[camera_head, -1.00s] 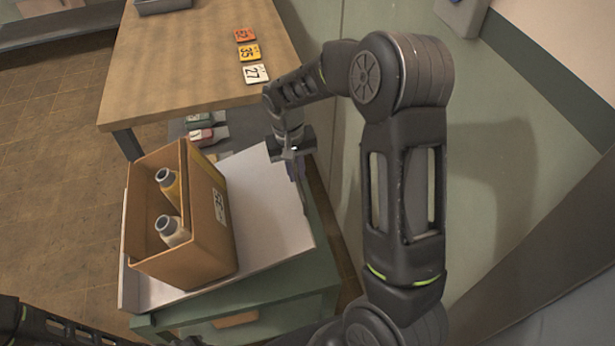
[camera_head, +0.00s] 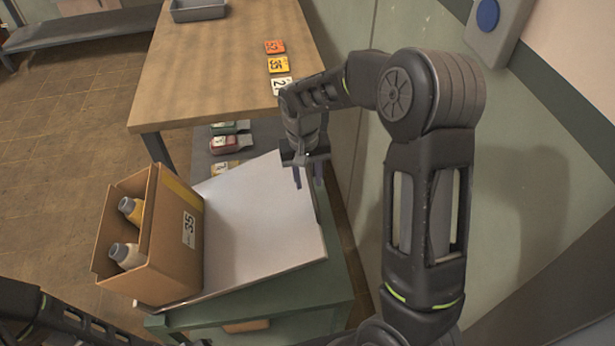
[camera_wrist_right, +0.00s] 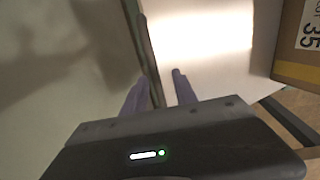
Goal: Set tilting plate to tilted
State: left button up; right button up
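The tilting plate (camera_head: 265,225) is a light grey sheet over a green stand (camera_head: 335,290). It slopes, its right side higher than its left. A cardboard box (camera_head: 180,240) labelled 35, holding two bottles, stands at the plate's left end and leans left. My right gripper (camera_head: 308,176) is at the plate's far right edge, its blue fingers apart. In the right wrist view the fingers (camera_wrist_right: 158,90) lie on either side of the plate's raised edge (camera_wrist_right: 150,50); contact cannot be told. My left arm shows at bottom left, but its gripper is out of view.
A wooden table (camera_head: 225,60) behind carries numbered orange, yellow and white tags and a grey tray (camera_head: 198,9). Dark and red items (camera_head: 224,144) lie on a low shelf below it. A green wall is close on the right.

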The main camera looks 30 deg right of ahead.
notch_tip(320, 180, up, 8)
jog(key=b, duration=0.1)
jog(key=shift+a, duration=0.3)
jog(key=shift+f, duration=0.2)
dwell(0.4)
